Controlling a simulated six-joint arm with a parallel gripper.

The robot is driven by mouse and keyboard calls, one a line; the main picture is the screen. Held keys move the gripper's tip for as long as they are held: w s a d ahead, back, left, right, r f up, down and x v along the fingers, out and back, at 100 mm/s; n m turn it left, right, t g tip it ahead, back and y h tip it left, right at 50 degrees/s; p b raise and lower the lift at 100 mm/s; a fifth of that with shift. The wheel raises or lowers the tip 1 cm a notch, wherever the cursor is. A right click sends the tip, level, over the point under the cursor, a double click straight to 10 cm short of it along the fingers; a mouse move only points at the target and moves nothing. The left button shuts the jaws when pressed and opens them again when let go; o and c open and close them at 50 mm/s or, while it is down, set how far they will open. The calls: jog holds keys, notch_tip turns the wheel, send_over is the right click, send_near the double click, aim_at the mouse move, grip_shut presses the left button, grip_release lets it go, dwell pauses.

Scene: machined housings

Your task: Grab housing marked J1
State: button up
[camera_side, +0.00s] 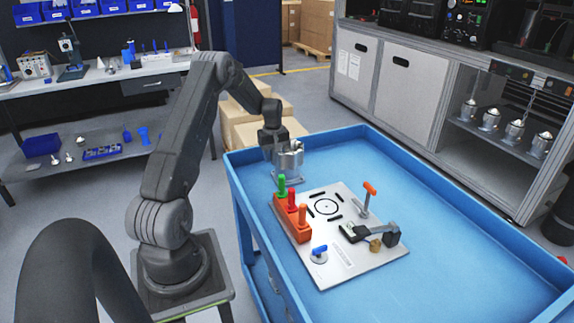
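A silvery metal housing (289,158) stands upright at the far left end of the blue cart's top. It appears to sit on a small clear or grey stand. No J1 mark is readable on it. My gripper (283,148) is at the housing's upper left, pointing down, and overlaps its upper part in the picture. Its fingers are too small and dark to tell whether they are open, shut or touching the housing.
The blue cart (470,235) has a raised rim. A pale board (345,262) near the housing carries a red block with colored pegs, an orange-handled lever and a dark clamp. Several similar metal parts (490,118) stand on the cabinet shelf at right. The cart's right side is clear.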

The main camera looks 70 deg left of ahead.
grip_shut()
dwell(0.3)
